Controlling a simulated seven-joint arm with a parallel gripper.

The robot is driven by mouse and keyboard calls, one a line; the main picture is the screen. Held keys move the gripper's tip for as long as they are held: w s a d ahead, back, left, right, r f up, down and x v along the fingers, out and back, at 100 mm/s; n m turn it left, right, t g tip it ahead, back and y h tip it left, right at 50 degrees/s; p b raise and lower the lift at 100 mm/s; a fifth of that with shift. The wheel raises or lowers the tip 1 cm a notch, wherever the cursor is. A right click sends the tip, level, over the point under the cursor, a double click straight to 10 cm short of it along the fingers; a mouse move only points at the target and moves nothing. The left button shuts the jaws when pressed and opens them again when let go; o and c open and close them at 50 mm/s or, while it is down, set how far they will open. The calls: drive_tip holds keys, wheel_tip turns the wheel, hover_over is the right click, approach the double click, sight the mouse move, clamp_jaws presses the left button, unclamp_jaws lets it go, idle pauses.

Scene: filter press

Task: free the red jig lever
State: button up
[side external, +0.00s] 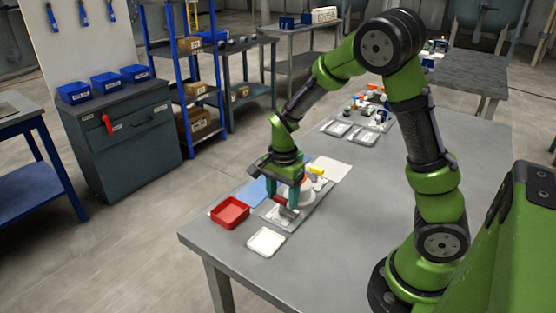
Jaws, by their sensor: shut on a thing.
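My gripper (283,203) points down over the near left part of the workbench, with its teal fingers around a small red piece (280,199). This piece looks like the red jig lever, and the fingers are shut on it. It sits low over a grey metal plate or tray (270,214); its far parts are hidden by the fingers. A white rounded part (307,190) stands just right of the fingers, partly covered by my gripper. The view is too small to show how the lever is seated.
A red tray (230,212) and a white tray (266,241) lie near the bench's left edge. A blue sheet (252,193) lies behind the gripper. A yellow item (317,171) and a pale sheet (332,170) lie beyond. The bench's right middle is clear.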

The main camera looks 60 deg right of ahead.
sight(282, 198)
drive_tip(key=shift+r, duration=0.1)
drive_tip(key=o, duration=0.8)
wheel_tip(282, 198, up, 17)
drive_tip(key=shift+f, duration=0.1)
idle(0.4)
drive_tip(key=s+a+n+t, duration=0.2)
drive_tip(key=s+a+n, duration=0.1)
drive_tip(key=s+n, duration=0.1)
drive_tip(key=s+a+r+n+t+y, duration=0.1)
drive_tip(key=s+a+n+t, duration=0.1)
drive_tip(key=s+n, duration=0.2)
drive_tip(key=s+a+r+n+t+y, duration=0.1)
drive_tip(key=s+a+n+t, duration=0.2)
drive_tip(key=n, duration=0.3)
drive_tip(key=shift+s+a+r, duration=0.1)
drive_tip(key=shift+s+a, duration=0.25)
drive_tip(key=shift+s, duration=0.1)
